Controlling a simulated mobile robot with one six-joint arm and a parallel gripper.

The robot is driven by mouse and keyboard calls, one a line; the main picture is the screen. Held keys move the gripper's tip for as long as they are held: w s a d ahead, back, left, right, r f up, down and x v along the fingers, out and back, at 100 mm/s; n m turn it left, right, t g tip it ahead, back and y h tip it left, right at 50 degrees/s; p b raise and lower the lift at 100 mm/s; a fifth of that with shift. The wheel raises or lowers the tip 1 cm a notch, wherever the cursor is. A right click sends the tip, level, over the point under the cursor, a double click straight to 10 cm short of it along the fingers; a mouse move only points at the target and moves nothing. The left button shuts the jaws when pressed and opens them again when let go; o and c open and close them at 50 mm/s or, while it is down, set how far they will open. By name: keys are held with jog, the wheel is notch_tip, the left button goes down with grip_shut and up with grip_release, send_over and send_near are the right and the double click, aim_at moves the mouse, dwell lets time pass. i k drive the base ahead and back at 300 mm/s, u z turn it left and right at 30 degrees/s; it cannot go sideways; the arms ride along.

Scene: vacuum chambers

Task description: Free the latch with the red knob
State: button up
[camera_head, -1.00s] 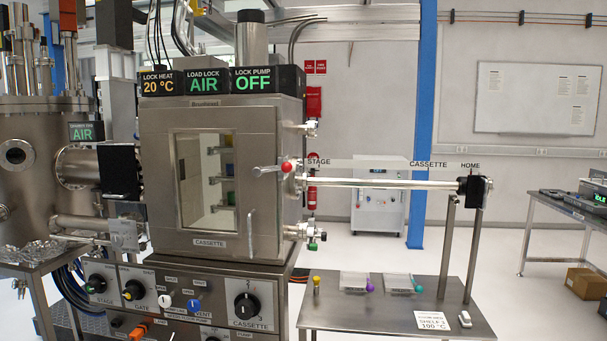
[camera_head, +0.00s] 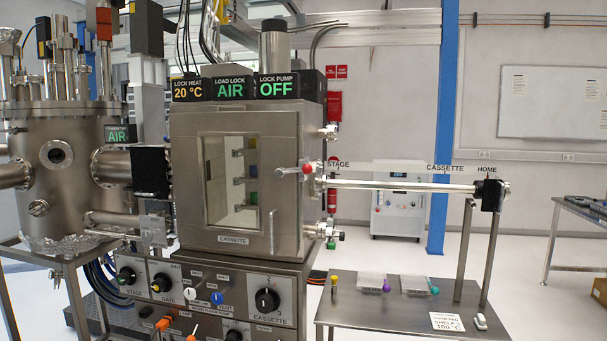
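The latch with the red knob (camera_head: 307,169) sits at the right edge of the load lock's front door (camera_head: 238,185). Its metal lever (camera_head: 289,171) lies nearly level, reaching left from the red knob over the door's edge. The door looks shut, with a window showing colored pieces on shelves inside and a vertical handle (camera_head: 271,231) at its lower right. The signs on top read 20 °C, AIR and OFF. My gripper is not in view.
A control panel with knobs (camera_head: 267,299) is below the door. A long horizontal rod (camera_head: 405,186) extends right to a post. A side table (camera_head: 375,312) holds small trays and a yellow-topped vial. Open floor lies beyond.

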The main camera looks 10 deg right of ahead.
aim_at(306, 169)
jog(key=u, duration=0.05)
jog(key=i, duration=0.95)
jog(key=z, duration=0.15)
jog(key=k, duration=0.9)
jog(key=u, duration=0.15)
jog(key=i, duration=0.35)
